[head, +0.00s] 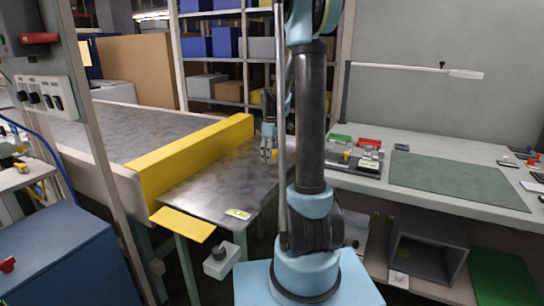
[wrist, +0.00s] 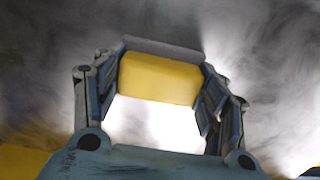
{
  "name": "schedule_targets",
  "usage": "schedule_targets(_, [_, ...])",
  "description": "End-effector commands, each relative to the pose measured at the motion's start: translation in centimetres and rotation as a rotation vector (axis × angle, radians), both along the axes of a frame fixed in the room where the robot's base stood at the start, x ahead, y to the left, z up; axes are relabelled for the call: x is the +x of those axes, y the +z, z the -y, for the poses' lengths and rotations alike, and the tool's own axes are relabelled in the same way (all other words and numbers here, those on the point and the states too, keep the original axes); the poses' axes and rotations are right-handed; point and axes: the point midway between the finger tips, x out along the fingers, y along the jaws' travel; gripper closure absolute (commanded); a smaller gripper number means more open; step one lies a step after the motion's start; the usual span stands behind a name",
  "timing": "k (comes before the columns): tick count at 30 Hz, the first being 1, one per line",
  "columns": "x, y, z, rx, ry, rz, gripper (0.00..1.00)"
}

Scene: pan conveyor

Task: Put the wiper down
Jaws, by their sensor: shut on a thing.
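The wiper, a yellow block with a grey strip along its far edge, is between the fingers of my gripper (wrist: 160,82) in the wrist view (wrist: 158,77). My gripper is shut on it, with one finger at each side. In the head view my gripper (head: 268,151) is small and far off, over the far right part of the grey metal table (head: 215,190). A bit of yellow shows at its fingertips. The metal surface lies below the wiper in the wrist view; I cannot tell whether they touch.
A yellow guard rail (head: 195,155) runs along the table's left side, beside the conveyor (head: 75,130). A label (head: 238,214) lies near the table's front edge. The middle of the metal table is clear.

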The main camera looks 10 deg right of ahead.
Motion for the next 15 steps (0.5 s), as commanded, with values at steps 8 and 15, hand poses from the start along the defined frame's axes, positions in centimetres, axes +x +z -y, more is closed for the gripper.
schedule_targets(8, [0.0, -0.1, 0.11, 0.0, -0.001, 0.0, 0.14])
schedule_targets(15, [-0.01, -0.08, 0.13, 0.0, -0.002, 0.0, 0.14])
